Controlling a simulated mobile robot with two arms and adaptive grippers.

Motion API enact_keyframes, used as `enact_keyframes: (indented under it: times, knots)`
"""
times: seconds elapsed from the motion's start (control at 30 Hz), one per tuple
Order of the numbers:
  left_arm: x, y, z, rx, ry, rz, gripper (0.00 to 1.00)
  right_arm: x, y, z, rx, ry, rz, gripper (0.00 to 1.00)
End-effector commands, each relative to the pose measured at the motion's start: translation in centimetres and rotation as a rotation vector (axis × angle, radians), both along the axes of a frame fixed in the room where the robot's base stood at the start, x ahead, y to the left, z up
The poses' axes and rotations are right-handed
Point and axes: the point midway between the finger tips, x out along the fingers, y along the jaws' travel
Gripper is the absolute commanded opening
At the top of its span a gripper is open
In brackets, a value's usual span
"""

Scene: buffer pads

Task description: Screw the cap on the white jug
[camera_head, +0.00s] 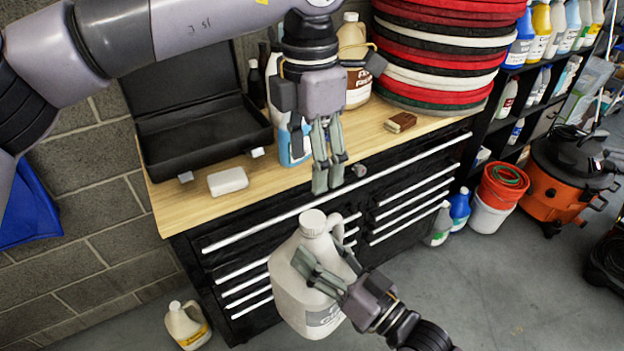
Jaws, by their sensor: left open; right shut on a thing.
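The white jug (290,285) is upright in front of the workbench, clear of the tabletop. My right gripper (306,264) is shut on it, its fingers lying across the jug's upper body below the neck. The white cap (313,221) sits on top of the jug's neck; I cannot tell how tightly it is seated. My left gripper (328,188) points down just above the cap, open and with nothing visible between its fingers. A gap shows between its fingertips and the cap. The jug's handle is on its right side, partly hidden by my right gripper.
The wooden tabletop (205,206) carries an open black case (190,130), a white block (228,181), a brown brush (400,122), bottles and stacked round pads (440,55). Another jug (187,325) stands on the floor at lower left. An orange vacuum (565,175) and buckets stand right.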

Motion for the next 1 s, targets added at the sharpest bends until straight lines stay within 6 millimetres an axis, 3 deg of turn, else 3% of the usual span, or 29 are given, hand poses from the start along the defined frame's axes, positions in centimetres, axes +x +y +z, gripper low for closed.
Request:
enact_keyframes:
  times: [0.17, 0.77, 0.87, 1.0]
  knots:
    - [0.0, 0.0, 0.9, 0.0, 0.001, -0.001, 0.59, 0.0, 0.0, 0.6, 0.009, -0.013, -0.001, 0.0]
    - [0.1, 0.1, 0.8, -0.004, 0.003, 0.0, 0.59, 0.0, 0.0, 0.6, 0.009, -0.013, -0.001, 0.0]
    - [1.3, 0.6, 0.6, -0.05, 0.017, 0.01, 0.59, 0.0, 0.0, 0.6, 0.009, -0.013, -0.001, 0.0]
    - [5.9, 3.4, -0.6, -0.229, 0.052, 0.047, 0.59, 0.0, 0.0, 0.6, 0.009, -0.013, -0.001, 0.0]
